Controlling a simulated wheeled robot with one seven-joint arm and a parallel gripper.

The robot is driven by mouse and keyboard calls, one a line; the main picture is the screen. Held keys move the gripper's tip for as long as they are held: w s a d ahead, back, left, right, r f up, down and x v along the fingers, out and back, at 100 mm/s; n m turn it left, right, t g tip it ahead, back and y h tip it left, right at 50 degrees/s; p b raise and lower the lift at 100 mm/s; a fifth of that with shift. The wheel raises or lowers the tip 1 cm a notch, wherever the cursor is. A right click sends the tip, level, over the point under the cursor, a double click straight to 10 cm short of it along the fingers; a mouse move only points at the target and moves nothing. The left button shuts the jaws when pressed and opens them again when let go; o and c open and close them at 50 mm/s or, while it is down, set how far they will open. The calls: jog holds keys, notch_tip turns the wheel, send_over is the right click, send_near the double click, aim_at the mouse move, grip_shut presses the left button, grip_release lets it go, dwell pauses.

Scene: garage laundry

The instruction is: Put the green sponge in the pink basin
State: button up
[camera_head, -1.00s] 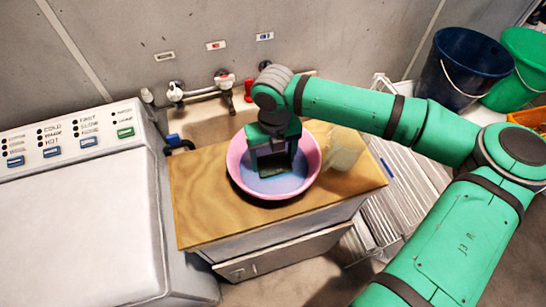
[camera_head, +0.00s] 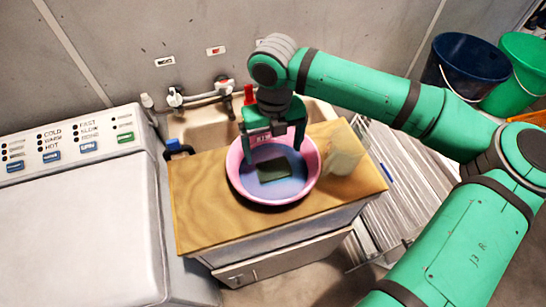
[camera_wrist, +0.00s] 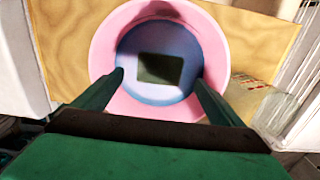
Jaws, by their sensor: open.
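The pink basin (camera_head: 236,181) stands on the wooden counter, with a blue inner bottom. The green sponge (camera_head: 273,169) looks dark and lies flat inside the basin, near its middle. The sponge also shows in the wrist view (camera_wrist: 160,69), inside the pink rim (camera_wrist: 103,52). My gripper (camera_head: 272,142) is above the back part of the basin, apart from the sponge. Its two fingers, seen in the wrist view (camera_wrist: 160,80), are spread wide with nothing between them.
The wooden counter (camera_head: 200,215) is bare at the left. A pale translucent container (camera_head: 345,150) stands right of the basin. A sink with taps (camera_head: 200,97) lies behind. A washing machine (camera_head: 75,220) is at left; a white rack (camera_head: 400,200) and buckets (camera_head: 468,65) are at right.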

notch_tip(320, 180, up, 5)
jog(key=shift+f, duration=0.15)
